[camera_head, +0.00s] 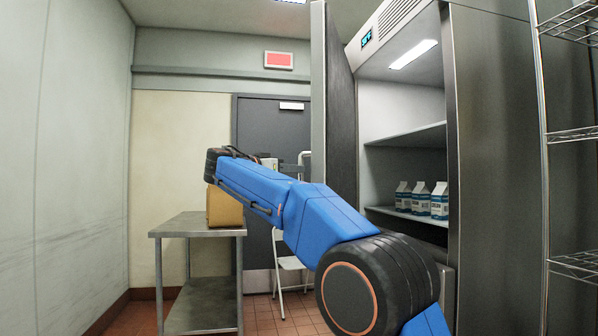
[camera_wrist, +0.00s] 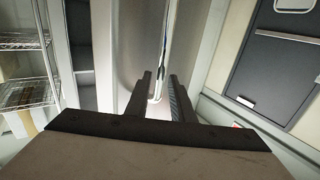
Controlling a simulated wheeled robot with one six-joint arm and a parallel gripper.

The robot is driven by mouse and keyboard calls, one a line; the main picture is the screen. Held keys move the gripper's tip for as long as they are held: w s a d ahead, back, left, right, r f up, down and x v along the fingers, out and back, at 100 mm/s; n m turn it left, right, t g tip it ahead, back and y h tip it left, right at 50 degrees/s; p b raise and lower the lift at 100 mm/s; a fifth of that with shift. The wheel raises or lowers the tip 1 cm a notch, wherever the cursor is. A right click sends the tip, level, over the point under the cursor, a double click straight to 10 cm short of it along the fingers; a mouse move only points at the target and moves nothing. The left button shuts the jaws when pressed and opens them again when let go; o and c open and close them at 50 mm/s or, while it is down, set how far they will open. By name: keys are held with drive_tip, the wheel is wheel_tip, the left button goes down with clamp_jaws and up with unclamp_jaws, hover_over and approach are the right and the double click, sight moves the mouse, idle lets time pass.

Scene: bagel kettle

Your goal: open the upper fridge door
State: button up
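The tall steel fridge (camera_head: 480,150) stands at the right in the head view. Its upper door (camera_head: 335,110) stands wide open, seen nearly edge-on, and the lit inside shows. In the wrist view, a shiny vertical bar (camera_wrist: 165,40), seemingly the door handle, runs down the steel door face (camera_wrist: 135,40). My gripper (camera_wrist: 160,88) has its two dark fingers apart, with the bar's lower end showing between or just beyond them. I cannot tell whether they touch it. In the head view, my arm covers much of the gripper, left of the door.
Several milk cartons (camera_head: 421,199) stand on a fridge shelf. A steel table (camera_head: 195,225) with a tan box (camera_head: 224,208) stands left. A white folding chair (camera_head: 290,263) is behind my arm, before a grey room door (camera_head: 270,125). A wire rack (camera_head: 572,135) is far right.

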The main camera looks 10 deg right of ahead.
drive_tip(key=v, duration=1.3)
drive_tip(key=shift+a+f, duration=0.1)
